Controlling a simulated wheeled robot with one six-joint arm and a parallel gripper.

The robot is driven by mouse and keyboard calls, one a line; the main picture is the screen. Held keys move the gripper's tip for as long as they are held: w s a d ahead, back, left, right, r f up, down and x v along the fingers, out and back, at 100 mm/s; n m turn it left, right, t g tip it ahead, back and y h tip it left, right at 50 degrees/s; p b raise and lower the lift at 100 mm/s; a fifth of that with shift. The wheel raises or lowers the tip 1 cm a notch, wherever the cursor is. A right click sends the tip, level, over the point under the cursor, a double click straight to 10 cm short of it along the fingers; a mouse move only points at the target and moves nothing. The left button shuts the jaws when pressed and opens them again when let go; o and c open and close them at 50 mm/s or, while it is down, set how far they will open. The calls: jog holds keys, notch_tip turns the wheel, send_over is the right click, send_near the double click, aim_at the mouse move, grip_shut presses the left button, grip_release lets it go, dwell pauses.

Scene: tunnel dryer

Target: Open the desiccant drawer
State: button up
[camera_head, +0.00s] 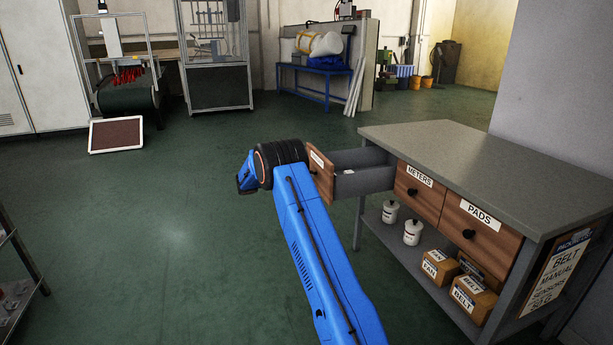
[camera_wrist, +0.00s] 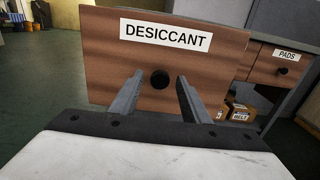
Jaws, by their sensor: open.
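The desiccant drawer (camera_head: 362,180) is pulled out from the left end of the grey workbench, and its inside shows with a small white item in it. Its wooden front, labelled DESICCANT (camera_wrist: 166,35), fills the upper wrist view. A dark round knob (camera_wrist: 160,79) sits below the label. My gripper (camera_wrist: 157,90) is open, with one finger on each side of the knob in the picture. I cannot tell whether the fingers touch it. In the head view my blue arm hides part of the drawer front, and the fingers are hidden.
The METERS drawer (camera_head: 419,191) and PADS drawer (camera_head: 480,230) are shut in the workbench (camera_head: 470,155). White jars (camera_head: 412,231) and labelled boxes (camera_head: 473,295) stand on its lower shelf. A dark rack (camera_head: 20,270) stands at the left edge.

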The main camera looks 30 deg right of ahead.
jog(key=v, duration=1.6)
jog(key=shift+w+a, duration=0.1)
jog(key=shift+w, duration=0.05)
jog(key=shift+r, duration=0.1)
jog(key=s+a+r+m+t+y, duration=0.1)
jog(key=s+r+m+y, duration=0.3)
jog(key=s, duration=0.6)
jog(key=s+a+r+t+y, duration=0.1)
jog(key=s+a+r+y, duration=0.1)
jog(key=s+r, duration=0.65)
jog(key=s+a+r+m+y, duration=0.1)
jog(key=s+r+m+y, duration=0.2)
jog(key=s, duration=0.8)
jog(key=s+a+f+m+t+y, duration=0.2)
jog(key=s+a, duration=0.3)
jog(key=s, duration=0.6)
jog(key=s+a+f+m+t+y, duration=0.2)
jog(key=s+a, duration=0.3)
jog(key=s, duration=0.7)
jog(key=s+a+f+m+t+y, duration=0.2)
jog(key=s+a+m+y, duration=0.2)
jog(key=s, duration=0.7)
jog(key=shift+s+a+f+t+y, duration=0.3)
jog(key=shift+s+a+f+t, duration=0.1)
jog(key=shift+a, duration=0.5)
